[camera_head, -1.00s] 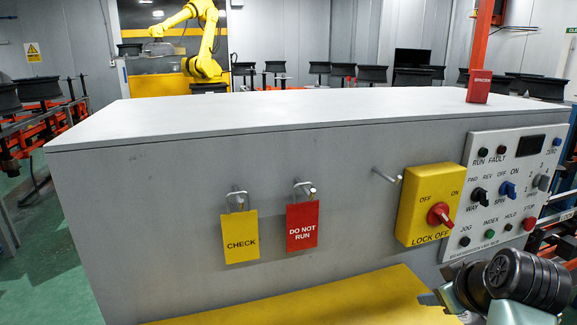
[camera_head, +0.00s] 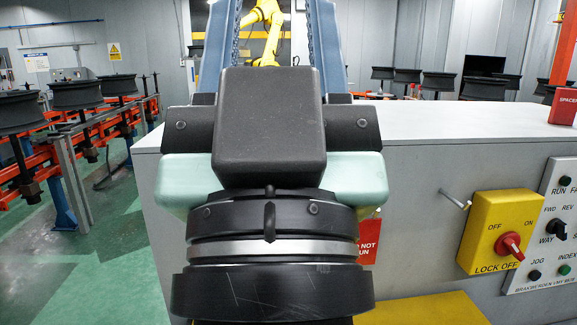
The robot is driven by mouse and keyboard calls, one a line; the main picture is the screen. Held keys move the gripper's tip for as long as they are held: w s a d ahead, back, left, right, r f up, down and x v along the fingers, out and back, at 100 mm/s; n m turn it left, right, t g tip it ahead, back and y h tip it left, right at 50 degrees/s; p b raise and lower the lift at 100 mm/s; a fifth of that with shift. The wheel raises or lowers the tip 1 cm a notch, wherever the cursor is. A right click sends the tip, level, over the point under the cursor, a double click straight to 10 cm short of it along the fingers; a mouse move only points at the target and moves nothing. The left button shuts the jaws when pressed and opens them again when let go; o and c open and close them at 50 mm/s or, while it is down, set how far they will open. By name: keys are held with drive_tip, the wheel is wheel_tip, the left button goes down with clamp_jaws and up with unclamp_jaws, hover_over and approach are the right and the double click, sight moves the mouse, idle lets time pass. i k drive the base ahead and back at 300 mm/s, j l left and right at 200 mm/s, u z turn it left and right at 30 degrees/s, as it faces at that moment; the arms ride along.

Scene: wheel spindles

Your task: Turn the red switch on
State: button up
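The red switch (camera_head: 510,246) is a rotary knob on a yellow box (camera_head: 484,226) at the right, on the front of a grey cabinet. My gripper (camera_head: 272,20) fills the middle foreground, well left of the switch. Its two blue-grey fingers point up and stand wide apart, with nothing seen between them. Their tips reach the top picture edge.
A bare metal peg (camera_head: 455,199) sticks out left of the yellow box. A red tag (camera_head: 368,245) is partly hidden behind my gripper. A control panel (camera_head: 540,280) with knobs adjoins at the right. Racks with wheels (camera_head: 80,97) stand at the left beside green floor (camera_head: 115,245).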

sight(508, 243)
drive_tip(key=l+z, duration=0.25)
drive_tip(key=l, duration=0.45)
drive_tip(key=i+l+z, duration=0.2)
drive_tip(key=l, duration=0.55)
drive_tip(key=k, duration=0.1)
